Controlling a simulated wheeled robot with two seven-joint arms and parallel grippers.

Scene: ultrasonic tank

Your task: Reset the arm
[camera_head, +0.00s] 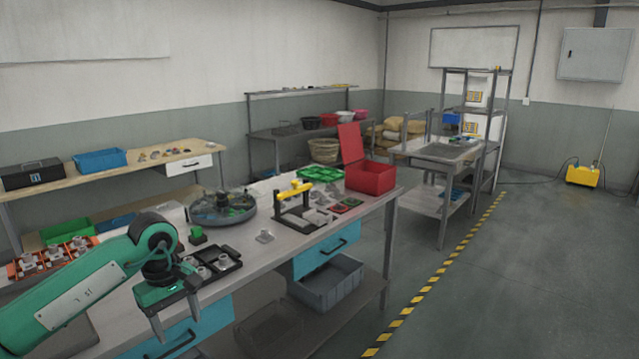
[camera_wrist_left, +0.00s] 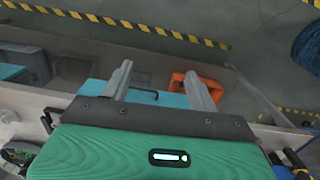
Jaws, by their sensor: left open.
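My left arm is green and comes in from the lower left in the head view. My left gripper (camera_head: 177,321) hangs in front of the workbench's (camera_head: 270,261) near edge, fingers pointing down. It is open and empty. In the left wrist view the gripper (camera_wrist_left: 160,85) shows two grey fingers spread apart with nothing between them. A blue drawer (camera_wrist_left: 150,97) lies behind them, below the bench edge. My right gripper is in neither view.
A black tray (camera_head: 228,268) with grey parts sits just beyond the gripper. An orange rack (camera_head: 22,268), a round clear-covered tank (camera_head: 222,207), a yellow-topped fixture (camera_head: 297,187) and an open red box (camera_head: 371,178) stand on the bench.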

